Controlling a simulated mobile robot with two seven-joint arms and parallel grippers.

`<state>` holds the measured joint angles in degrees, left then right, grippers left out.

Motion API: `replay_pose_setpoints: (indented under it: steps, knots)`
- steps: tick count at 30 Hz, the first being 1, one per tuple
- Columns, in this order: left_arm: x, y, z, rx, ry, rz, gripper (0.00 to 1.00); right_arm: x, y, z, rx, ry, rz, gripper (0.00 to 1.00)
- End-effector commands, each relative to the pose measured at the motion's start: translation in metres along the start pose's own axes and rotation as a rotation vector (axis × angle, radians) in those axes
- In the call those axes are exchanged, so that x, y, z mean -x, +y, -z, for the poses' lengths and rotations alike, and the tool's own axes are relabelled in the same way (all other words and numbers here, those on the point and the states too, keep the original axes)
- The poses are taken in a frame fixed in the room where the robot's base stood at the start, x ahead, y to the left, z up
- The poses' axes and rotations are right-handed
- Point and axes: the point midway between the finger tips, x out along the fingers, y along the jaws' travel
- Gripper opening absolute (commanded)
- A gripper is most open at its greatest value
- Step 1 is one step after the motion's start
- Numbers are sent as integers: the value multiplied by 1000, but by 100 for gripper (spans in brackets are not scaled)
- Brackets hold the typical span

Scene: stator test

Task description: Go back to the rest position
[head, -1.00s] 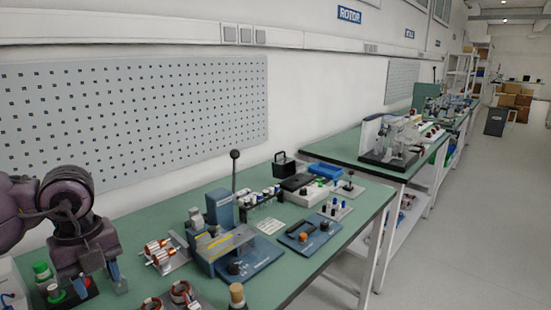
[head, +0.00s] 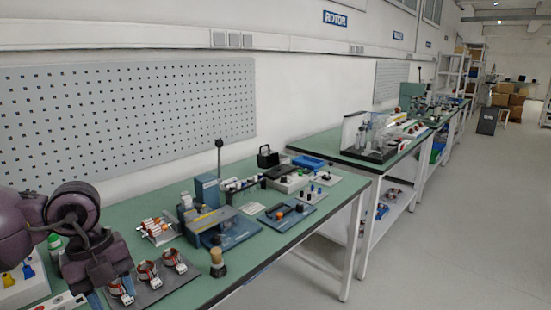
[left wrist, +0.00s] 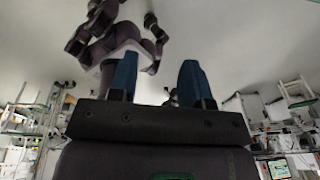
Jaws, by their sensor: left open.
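My left gripper (head: 108,298) is low at the left of the head view, at the near side of the green bench (head: 310,222); its blue fingertips are partly cut off by the frame's lower edge. In the left wrist view the two blue fingers (left wrist: 158,82) stand apart with nothing between them, so it is open and empty. Dark purple links of my own body show beyond the fingers. I do not make out my right gripper in either view.
Close to my left gripper, a grey plate carries copper-wound stators (head: 148,272). Rotors (head: 158,230), a blue-grey press fixture (head: 222,225) and a small dark-based post (head: 217,262) stand beyond. A second bench (head: 338,140) follows at the right. The floor (head: 440,240) on the right is clear.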

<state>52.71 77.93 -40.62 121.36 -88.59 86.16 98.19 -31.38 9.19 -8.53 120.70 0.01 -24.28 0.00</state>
Motion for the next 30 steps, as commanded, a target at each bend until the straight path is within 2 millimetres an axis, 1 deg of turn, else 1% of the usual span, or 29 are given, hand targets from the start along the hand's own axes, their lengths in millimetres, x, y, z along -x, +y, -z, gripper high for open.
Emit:
replay_pose_setpoints:
  steps: [1, 3, 5, 8, 9, 12, 15, 18, 21, 23, 26, 30]
  knots:
    - [-10, -4, 10, -24, 60, 26, 44, 1, 0, 0, 1, 1, 0, 43]
    - [-22, -11, 26, -62, 146, 73, 44, 1, 0, 2, 0, 4, 0, 43]
    - [-32, -17, 41, -93, 224, 121, 44, 0, -1, 5, -3, 10, 0, 43]
    - [-46, -28, 69, -139, 369, 224, 44, 0, -2, 9, -8, 17, 0, 43]
    - [-51, -33, 81, -153, 433, 277, 44, 0, -2, 10, -9, 19, -1, 43]
    - [-60, -45, 112, -168, 599, 436, 44, 2, -2, 12, -11, 21, -2, 43]
    - [-62, -58, 136, -147, 746, 623, 44, 3, -2, 13, -14, 22, -3, 43]
    - [-60, -68, 151, -82, 860, 816, 44, 4, -2, 14, -17, 23, -5, 43]
    - [-58, -75, 156, 22, 935, 1011, 44, 5, -1, 13, -19, 21, -6, 43]
    - [-58, -77, 153, 104, 960, 1124, 44, 6, -1, 12, -19, 19, -6, 43]
    - [-61, -77, 143, 268, 970, 1298, 44, 6, -1, 12, -19, 18, -7, 43]
    - [-76, -65, 120, 552, 916, 1491, 44, 8, 0, 16, -18, 26, -8, 43]
